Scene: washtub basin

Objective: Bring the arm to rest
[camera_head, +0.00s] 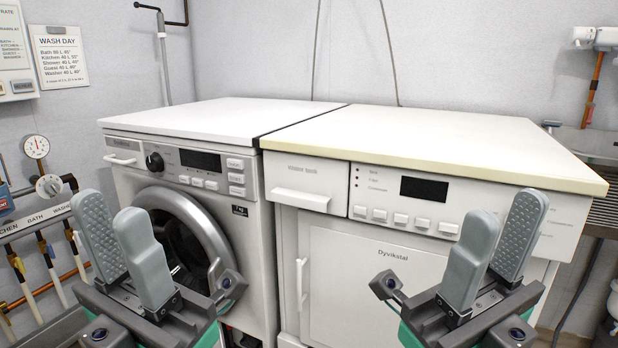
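My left gripper (122,245) is at the lower left, in front of the washing machine (134,177). Its two grey ribbed fingers point up, with a gap between them and nothing held. My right gripper (496,252) is at the lower right, in front of the dryer (345,262) marked Dyvikstal. Its two fingers also point up, apart and empty. Neither gripper appears to touch a machine. The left gripper and its mount hide part of the washer's front and round door (205,222).
The machines' white tops (400,132) are bare. A gauge (36,147) and labelled pipes with valves (48,187) line the left wall, below a Wash Day sign (60,57). A slatted metal surface (606,212) and copper pipe (592,92) are at the right.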

